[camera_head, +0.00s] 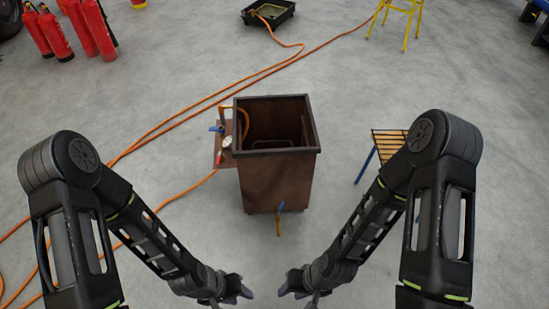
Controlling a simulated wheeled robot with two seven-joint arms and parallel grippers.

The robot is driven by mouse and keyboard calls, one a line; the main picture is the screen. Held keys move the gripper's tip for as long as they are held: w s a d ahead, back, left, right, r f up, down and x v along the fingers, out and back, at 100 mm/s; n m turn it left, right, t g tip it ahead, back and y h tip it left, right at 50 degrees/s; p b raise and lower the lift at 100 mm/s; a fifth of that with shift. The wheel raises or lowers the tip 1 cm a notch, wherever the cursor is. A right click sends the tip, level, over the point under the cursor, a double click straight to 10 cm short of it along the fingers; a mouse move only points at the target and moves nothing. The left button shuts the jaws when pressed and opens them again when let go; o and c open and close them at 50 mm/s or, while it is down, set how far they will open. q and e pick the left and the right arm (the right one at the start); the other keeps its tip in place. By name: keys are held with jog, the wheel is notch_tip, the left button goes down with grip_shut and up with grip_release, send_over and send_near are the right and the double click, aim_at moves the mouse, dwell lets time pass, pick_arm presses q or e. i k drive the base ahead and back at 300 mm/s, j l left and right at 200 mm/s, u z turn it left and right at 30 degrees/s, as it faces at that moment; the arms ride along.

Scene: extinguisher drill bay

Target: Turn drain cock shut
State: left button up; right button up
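The drain cock (279,222) sits low on the near face of a brown, open-topped metal tank (265,180). It has a blue lever that points up and a brass-yellow spout that hangs down. My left gripper (232,296) is near the bottom edge, in front of the tank and left of the cock. My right gripper (299,294) is also near the bottom edge, a little right of the cock. Both look open and empty, with their fingers apart. Neither touches the cock or the tank.
A side plate (221,158) on the tank's left carries a gauge and a blue-handled valve. Orange hoses (165,127) cross the floor at left. A slatted table (388,143) stands at right, red extinguishers (56,38) at back left, a black tray (268,14) behind.

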aim_at(283, 204)
jog(key=j, duration=0.35)
jog(key=i+j, duration=0.15)
jog(key=j, duration=0.25)
jog(key=z, duration=1.85)
